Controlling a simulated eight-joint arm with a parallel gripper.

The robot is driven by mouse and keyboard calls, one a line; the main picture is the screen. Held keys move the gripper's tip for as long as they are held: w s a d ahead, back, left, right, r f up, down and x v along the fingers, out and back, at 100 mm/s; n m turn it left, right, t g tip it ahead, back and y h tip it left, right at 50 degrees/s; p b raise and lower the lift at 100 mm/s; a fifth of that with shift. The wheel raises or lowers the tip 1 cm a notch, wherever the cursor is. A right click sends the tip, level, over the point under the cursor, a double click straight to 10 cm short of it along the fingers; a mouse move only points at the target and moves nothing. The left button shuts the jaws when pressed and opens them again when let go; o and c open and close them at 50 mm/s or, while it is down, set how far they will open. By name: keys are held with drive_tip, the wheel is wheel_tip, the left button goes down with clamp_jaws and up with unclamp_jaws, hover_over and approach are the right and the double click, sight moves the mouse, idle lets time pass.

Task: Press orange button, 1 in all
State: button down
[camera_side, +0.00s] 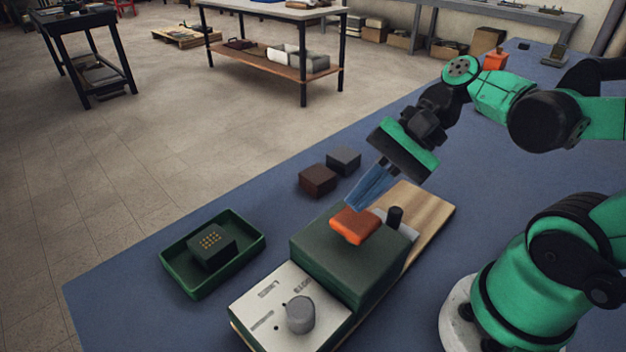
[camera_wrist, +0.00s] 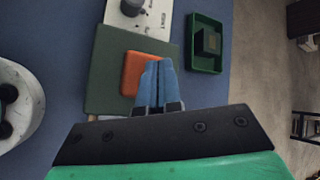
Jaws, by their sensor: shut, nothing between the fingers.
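The orange button (camera_side: 355,225) is a rounded block on top of a dark green box (camera_side: 322,262), which stands on a wooden board (camera_side: 432,212). My gripper (camera_side: 362,203) has blue fingers, shut and empty, pointing down at the button's back edge from the upper right. In the wrist view the orange button (camera_wrist: 137,72) sits just left of the fingertips of my gripper (camera_wrist: 158,64), which cover part of its right side. I cannot tell whether the tips touch the button or hover just over it.
A pale panel (camera_side: 262,293) with a grey knob (camera_side: 300,315) is in front of the box. A black peg (camera_side: 394,216) stands behind the button. A green tray (camera_side: 175,262) holds a dark block (camera_side: 212,246). Brown (camera_side: 317,181) and grey (camera_side: 344,160) blocks lie behind.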

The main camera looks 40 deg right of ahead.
sight(362, 215)
drive_tip(key=shift+f, duration=0.45)
drive_tip(key=shift+f, duration=0.75)
idle(0.9)
drive_tip(key=shift+r, duration=1.2)
drive_tip(key=shift+r, duration=2.5)
